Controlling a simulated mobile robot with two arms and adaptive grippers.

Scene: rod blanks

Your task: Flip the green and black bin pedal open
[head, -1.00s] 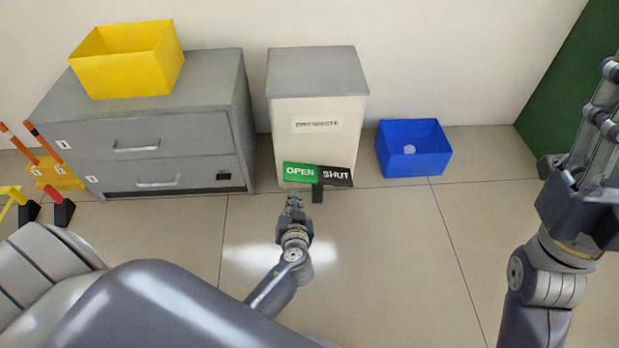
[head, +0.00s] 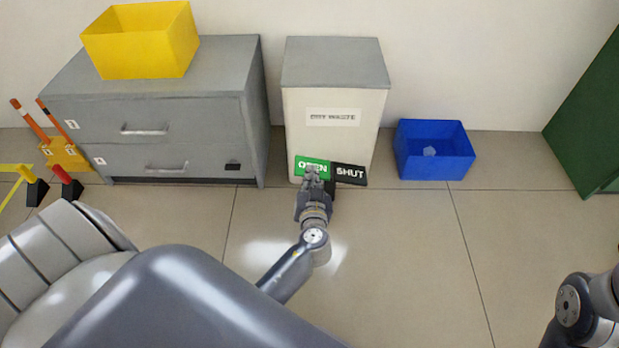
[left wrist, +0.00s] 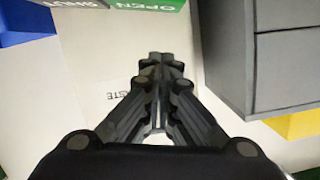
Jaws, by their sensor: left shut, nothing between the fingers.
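The green and black bin pedal (head: 349,175) sits low on the front of the pale waste bin (head: 312,133). Its green half reads OPEN on the left and its black half SHUT on the right, with the black end a little lower. My left gripper (head: 313,172) is shut and empty, over the lower part of the green half; I cannot tell whether it touches. In the left wrist view the shut fingers (left wrist: 167,60) point at the bin front, and the pedal's green half (left wrist: 150,5) shows upside down at the top edge. My right gripper is out of view.
A grey drawer cabinet (head: 80,120) with a yellow box (head: 145,52) on top stands left of the bin. A blue box (head: 435,165) is on the floor to the right. The tiled floor in front is mostly clear.

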